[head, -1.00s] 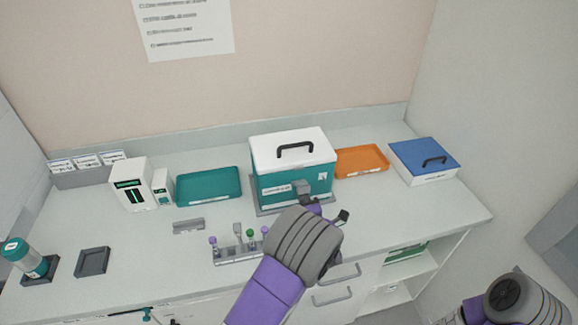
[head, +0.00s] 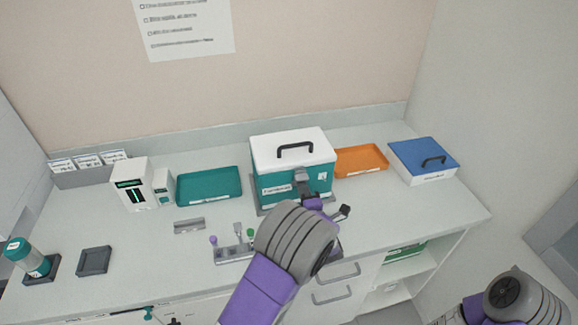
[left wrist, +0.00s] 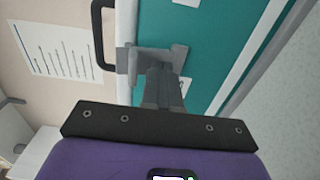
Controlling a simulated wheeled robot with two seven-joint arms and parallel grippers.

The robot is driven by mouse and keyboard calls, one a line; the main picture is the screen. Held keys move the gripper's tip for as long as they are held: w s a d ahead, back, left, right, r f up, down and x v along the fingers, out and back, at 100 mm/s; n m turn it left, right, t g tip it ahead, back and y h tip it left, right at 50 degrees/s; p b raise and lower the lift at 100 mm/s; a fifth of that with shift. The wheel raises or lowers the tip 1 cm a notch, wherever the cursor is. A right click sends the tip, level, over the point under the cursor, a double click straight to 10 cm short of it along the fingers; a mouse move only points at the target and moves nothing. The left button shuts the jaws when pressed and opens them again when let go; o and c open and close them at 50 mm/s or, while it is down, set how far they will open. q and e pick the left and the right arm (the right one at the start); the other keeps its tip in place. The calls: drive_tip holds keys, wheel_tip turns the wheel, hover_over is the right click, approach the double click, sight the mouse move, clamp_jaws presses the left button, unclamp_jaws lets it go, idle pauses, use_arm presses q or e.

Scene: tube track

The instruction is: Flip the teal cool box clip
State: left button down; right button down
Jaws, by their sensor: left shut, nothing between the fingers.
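The teal cool box (head: 285,188) with a white lid and black handle stands at the back middle of the counter. Its grey clip (head: 301,174) is on the front face near the lid edge. In the left wrist view the clip (left wrist: 150,60) lies across the seam between white lid and teal body. My left gripper (left wrist: 162,78) is shut and empty, its fingertips right at the clip; contact is hard to tell. In the head view my left wrist hides part of the box's lower front. My right arm shows at the lower right, its fingers out of view.
A rack (head: 233,254) with several tubes stands left of my left wrist. A teal tray (head: 209,186), an orange tray (head: 361,161) and a blue-lidded box (head: 424,158) flank the cool box.

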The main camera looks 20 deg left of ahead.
use_arm(q)
drive_tip(key=b+v, duration=0.2)
drive_tip(key=v, duration=0.7)
idle(0.4)
